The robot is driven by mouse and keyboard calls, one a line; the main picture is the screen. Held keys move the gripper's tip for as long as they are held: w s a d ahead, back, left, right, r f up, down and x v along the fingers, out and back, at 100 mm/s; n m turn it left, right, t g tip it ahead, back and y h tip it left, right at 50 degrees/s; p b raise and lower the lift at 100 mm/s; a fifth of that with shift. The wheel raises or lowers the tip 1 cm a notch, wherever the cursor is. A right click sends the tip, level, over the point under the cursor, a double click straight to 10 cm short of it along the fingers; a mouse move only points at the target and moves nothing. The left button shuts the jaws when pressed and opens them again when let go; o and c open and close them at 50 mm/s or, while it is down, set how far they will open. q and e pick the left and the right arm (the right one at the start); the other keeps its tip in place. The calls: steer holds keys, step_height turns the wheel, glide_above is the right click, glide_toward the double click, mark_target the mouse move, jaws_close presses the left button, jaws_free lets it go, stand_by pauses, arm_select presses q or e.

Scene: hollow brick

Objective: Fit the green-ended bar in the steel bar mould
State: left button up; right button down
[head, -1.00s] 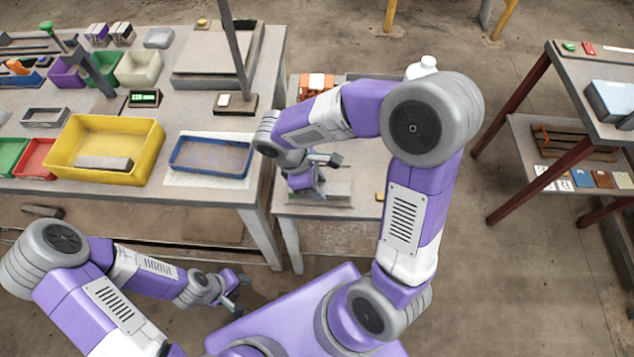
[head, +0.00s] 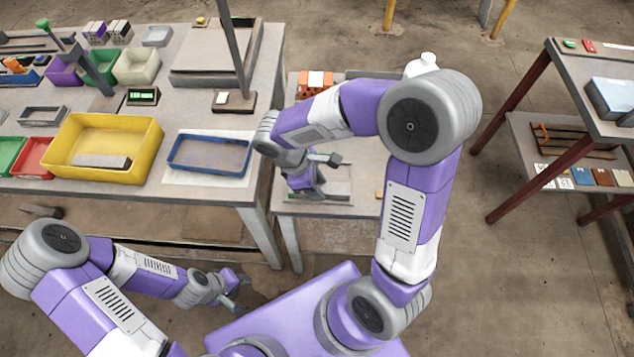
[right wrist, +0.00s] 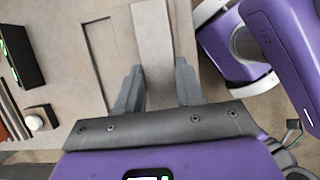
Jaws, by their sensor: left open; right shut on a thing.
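My right gripper (head: 305,188) is over the small low table in the head view. In the right wrist view, its two dark fingers (right wrist: 158,90) are shut on a pale grey bar (right wrist: 153,40), which runs out past the fingertips. No green end shows on this bar. A thin dark rectangular outline (right wrist: 98,60) lies left of the bar, on the grey surface; I cannot tell whether it is the steel bar mould. Beside the gripper in the head view, a low grey part (head: 336,196) is partly hidden by the arm. My left gripper (head: 240,290) is open and empty, below the table edge.
The left bench holds a yellow tray (head: 155,150) with a grey block (head: 103,161), a blue tray (head: 208,171) and several bins. An orange item (head: 316,82) stands at the back of the low table. A dark-legged table (head: 508,100) stands at the right.

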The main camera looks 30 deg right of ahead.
steer(key=shift+f, duration=0.35)
steer(key=c, duration=0.6)
jaws_free()
steer(key=shift+r, duration=0.1)
steer(key=p+v, duration=0.2)
steer(key=v, duration=0.5)
steer(key=shift+a+r+p, duration=0.1)
steer(key=shift+r+p, duration=0.1)
steer(key=shift+p, duration=0.15)
